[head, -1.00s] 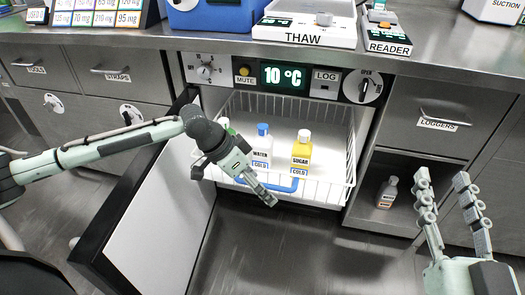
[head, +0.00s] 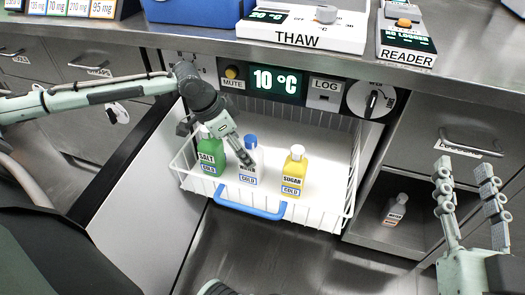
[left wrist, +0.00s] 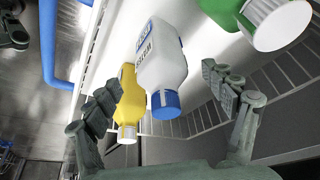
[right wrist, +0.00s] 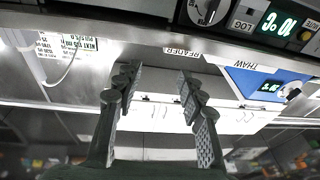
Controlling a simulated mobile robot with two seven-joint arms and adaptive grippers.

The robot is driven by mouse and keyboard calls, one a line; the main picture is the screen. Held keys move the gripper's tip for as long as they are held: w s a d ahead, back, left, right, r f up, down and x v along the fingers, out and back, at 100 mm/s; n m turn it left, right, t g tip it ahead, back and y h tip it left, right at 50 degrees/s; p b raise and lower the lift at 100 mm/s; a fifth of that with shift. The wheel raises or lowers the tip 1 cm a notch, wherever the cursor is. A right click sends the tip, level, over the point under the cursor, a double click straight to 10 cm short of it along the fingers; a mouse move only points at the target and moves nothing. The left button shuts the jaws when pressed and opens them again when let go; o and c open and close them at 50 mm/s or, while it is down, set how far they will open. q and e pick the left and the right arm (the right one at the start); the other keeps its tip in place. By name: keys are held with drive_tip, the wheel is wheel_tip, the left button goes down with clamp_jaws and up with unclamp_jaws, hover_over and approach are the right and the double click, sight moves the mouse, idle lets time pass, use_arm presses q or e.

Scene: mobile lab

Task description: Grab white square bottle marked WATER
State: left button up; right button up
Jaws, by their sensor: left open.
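The white square bottle marked WATER (head: 250,165) has a blue cap and stands in the white wire basket (head: 331,212) of the open cold drawer, between a green SALT bottle (head: 209,158) and a yellow SUGAR bottle (head: 294,172). In the left wrist view the WATER bottle (left wrist: 162,68) lies between the spread fingers, with its blue cap toward the palm. My left gripper (head: 244,158) is open, over the bottle, and hides part of it in the head view. I cannot tell whether a finger touches it. My right gripper (head: 465,180) is open and empty at the right.
The basket has a blue handle (head: 250,210) in front. An open door (head: 147,190) stands left of it. A brown-and-white bottle (head: 395,210) sits on a low shelf at the right. The THAW unit (head: 303,30) and READER (head: 406,40) are on the counter above.

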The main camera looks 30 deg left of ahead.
use_arm(q)
drive_tip(key=shift+w+d+f, duration=0.1)
drive_tip(key=shift+w+f, duration=0.1)
drive_tip(key=shift+f, duration=0.2)
drive_tip(key=b+x, duration=0.2)
drive_tip(key=x, duration=0.4)
drive_tip(key=shift+f, duration=0.35)
use_arm(e)
wheel_tip(320, 180, up, 7)
drive_tip(key=s+t+y, duration=0.1)
drive_tip(key=s+t, duration=0.1)
drive_tip(key=t, duration=0.2)
drive_tip(key=shift+s+d+f+t+y, duration=0.15)
drive_tip(key=shift+s+d+t+y, duration=0.1)
drive_tip(key=shift+s+t+y, duration=0.1)
use_arm(q)
drive_tip(key=shift+c, duration=0.3)
drive_tip(key=c, duration=1.5)
